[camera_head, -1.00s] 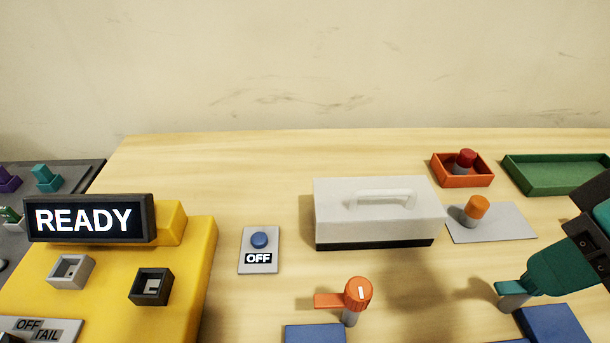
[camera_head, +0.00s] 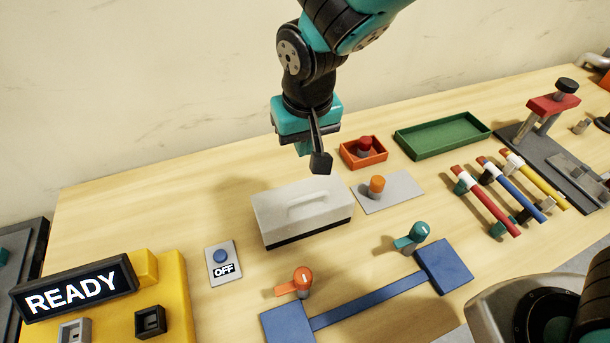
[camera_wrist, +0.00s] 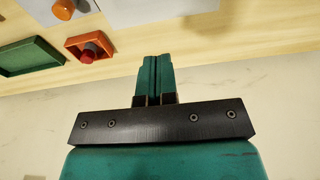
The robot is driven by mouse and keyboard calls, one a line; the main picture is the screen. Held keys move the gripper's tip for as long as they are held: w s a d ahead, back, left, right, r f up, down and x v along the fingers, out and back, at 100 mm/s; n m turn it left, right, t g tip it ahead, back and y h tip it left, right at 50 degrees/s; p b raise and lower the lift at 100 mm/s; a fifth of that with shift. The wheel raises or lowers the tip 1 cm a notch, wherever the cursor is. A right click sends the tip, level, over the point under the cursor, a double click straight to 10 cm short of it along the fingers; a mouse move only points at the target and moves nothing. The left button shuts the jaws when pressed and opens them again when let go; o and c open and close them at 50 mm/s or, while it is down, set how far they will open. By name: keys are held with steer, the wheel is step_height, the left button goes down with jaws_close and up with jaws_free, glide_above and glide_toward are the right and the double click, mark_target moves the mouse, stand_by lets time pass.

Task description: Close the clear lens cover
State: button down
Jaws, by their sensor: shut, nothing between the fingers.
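I cannot make out a clear lens cover in any view. My gripper (camera_head: 319,162) hangs in the head view above the table, over the back right of a white box. The box (camera_head: 290,205) has a pale top handle and a dark base strip. In the wrist view my gripper (camera_wrist: 157,75) has its teal fingers pressed together with nothing between them. They appear apart from the objects.
A red button in an orange tray (camera_head: 378,158), an orange knob on a grey plate (camera_head: 403,197) and a green tray (camera_head: 445,147) lie right of the box. Blue blocks with a bar (camera_head: 370,300) lie in front. A yellow READY console (camera_head: 170,285) stands left.

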steer(key=p, duration=0.2)
glide_above(306, 205)
steer(key=w, duration=0.2)
step_height(306, 205, down, 6)
steer(key=f, duration=0.1)
steer(key=s+f+p, duration=0.1)
steer(key=shift+s+f, duration=0.5)
steer(key=shift+f, duration=0.25)
